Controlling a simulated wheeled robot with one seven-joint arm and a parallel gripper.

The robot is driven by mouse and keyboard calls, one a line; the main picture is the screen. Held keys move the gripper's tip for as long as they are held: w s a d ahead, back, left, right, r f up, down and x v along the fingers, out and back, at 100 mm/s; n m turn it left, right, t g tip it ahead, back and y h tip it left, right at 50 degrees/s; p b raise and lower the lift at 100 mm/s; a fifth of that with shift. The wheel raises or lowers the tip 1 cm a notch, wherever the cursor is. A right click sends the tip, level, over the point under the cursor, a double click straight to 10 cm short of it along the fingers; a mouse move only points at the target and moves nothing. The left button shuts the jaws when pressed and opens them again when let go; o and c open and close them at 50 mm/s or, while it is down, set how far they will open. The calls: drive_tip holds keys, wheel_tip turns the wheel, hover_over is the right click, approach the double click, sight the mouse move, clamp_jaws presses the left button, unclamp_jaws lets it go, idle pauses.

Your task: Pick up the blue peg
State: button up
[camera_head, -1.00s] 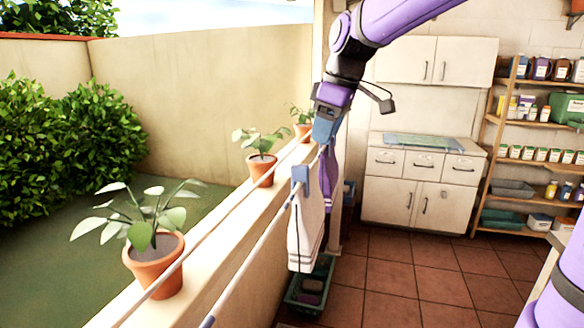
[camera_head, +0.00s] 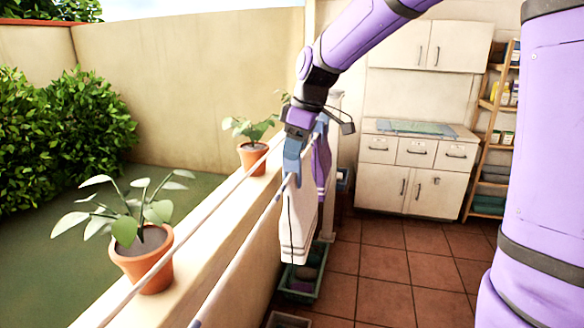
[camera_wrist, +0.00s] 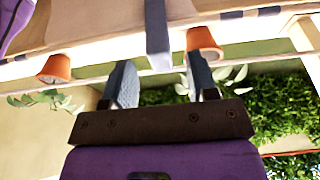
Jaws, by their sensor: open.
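The blue peg (camera_head: 289,172) is on the clothesline over the top of a white cloth (camera_head: 297,225). In the head view my gripper (camera_head: 292,158) is right at the peg, overlapping it and hiding much of it. In the wrist view the peg (camera_wrist: 157,28) shows as a blue-grey bar. Its near end lies between the tips of the two spread fingers of my gripper (camera_wrist: 158,62), with a gap on both sides. My gripper is open and does not hold the peg.
A purple cloth (camera_head: 321,165) hangs just behind the white one. Potted plants (camera_head: 145,255) stand on the wall ledge (camera_head: 185,262) left of the line. A green crate (camera_head: 301,283) is on the floor below. Tiled floor at right is clear.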

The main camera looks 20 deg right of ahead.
sight(288, 166)
drive_tip(key=shift+x, duration=1.3)
drive_tip(key=shift+a, duration=0.1)
drive_tip(key=shift+c, duration=0.4)
clamp_jaws()
